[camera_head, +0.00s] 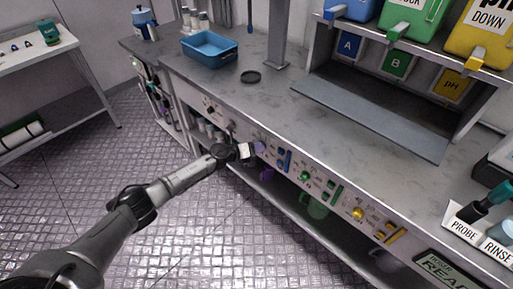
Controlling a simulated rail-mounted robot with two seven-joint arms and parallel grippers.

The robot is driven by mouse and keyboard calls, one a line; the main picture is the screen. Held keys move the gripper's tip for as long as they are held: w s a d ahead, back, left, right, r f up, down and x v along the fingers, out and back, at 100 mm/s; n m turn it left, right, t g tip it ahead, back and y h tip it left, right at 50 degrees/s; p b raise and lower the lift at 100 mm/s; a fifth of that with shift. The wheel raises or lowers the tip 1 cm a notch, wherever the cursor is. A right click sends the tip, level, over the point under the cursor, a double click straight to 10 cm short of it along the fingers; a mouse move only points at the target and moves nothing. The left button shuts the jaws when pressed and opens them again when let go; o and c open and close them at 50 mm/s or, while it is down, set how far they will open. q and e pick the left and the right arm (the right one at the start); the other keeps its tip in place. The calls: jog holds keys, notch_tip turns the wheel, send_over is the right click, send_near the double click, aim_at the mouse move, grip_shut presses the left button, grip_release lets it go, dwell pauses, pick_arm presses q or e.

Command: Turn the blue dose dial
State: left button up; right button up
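The front panel of the bench (322,191) carries a row of dials, small buttons and coloured strips. A blue-violet knob (260,147), which looks like the blue dose dial, sits left of the blue strip (288,160) and is partly hidden by my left gripper. My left gripper (250,151) comes in from the lower left and its pale fingertips are right at the knob. I cannot tell whether they touch it or how far apart they are. A green dial (305,176) and a yellow dial (358,213) are further right. My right gripper is not in view.
A blue tray (209,49) and a dark round disc (250,77) are on the worktop. Probe and rinse holders (480,224) are at the right edge. The floor left of the bench is clear.

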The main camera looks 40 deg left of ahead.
pick_arm(q)
jog(key=o, duration=0.3)
jog(key=p+v, duration=0.3)
jog(key=v, duration=1.1)
jog(key=shift+p, duration=0.3)
jog(key=shift+w, duration=0.1)
